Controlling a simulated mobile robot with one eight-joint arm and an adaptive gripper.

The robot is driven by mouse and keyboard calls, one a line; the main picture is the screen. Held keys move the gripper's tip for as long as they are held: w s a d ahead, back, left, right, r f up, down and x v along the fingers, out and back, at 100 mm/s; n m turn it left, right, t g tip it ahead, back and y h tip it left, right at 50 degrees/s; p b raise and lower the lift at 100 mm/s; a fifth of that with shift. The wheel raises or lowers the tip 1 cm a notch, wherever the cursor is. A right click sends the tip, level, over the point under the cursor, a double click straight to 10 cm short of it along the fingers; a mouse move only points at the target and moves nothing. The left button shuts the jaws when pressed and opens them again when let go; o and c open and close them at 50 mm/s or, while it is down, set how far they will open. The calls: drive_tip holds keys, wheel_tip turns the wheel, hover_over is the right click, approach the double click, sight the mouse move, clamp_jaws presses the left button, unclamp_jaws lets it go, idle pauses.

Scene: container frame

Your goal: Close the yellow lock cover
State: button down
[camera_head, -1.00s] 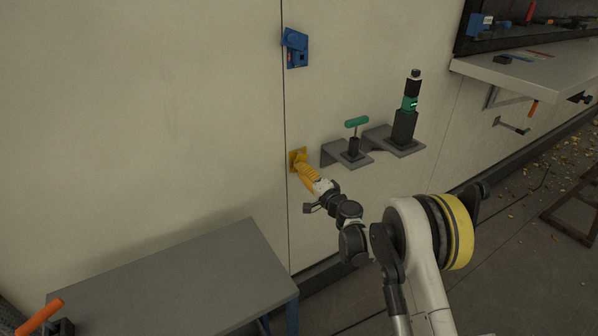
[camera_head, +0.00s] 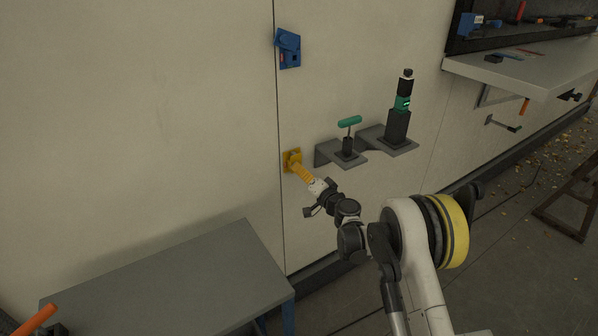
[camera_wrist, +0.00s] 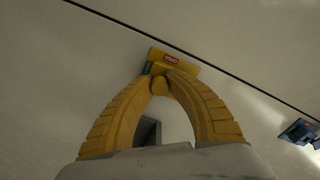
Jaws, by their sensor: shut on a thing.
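The yellow lock (camera_head: 287,165) is mounted on the pale wall beside a vertical seam. In the wrist view its yellow plate (camera_wrist: 187,66) carries a red label and a green part at its left end. My gripper (camera_head: 298,168) reaches the lock from the lower right. In the wrist view the curved yellow fingers of my gripper (camera_wrist: 160,78) come together on a small rounded yellow part (camera_wrist: 159,86) at the lock, which I take as its cover. The fingertips hide part of the lock, so I cannot tell the cover's exact angle.
A blue lock (camera_head: 289,48) is higher on the wall. Right of the yellow lock, grey brackets hold a green T-handle tool (camera_head: 349,122) and a black-and-green device (camera_head: 399,124). A grey table (camera_head: 170,280) stands at lower left. The wall left of the lock is bare.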

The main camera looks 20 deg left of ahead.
drive_tip(key=shift+w+d+r, duration=0.1)
drive_tip(key=c, duration=1.2)
unclamp_jaws()
drive_tip(key=shift+c, duration=0.2)
drive_tip(key=v, duration=1.2)
drive_tip(key=shift+r, duration=0.1)
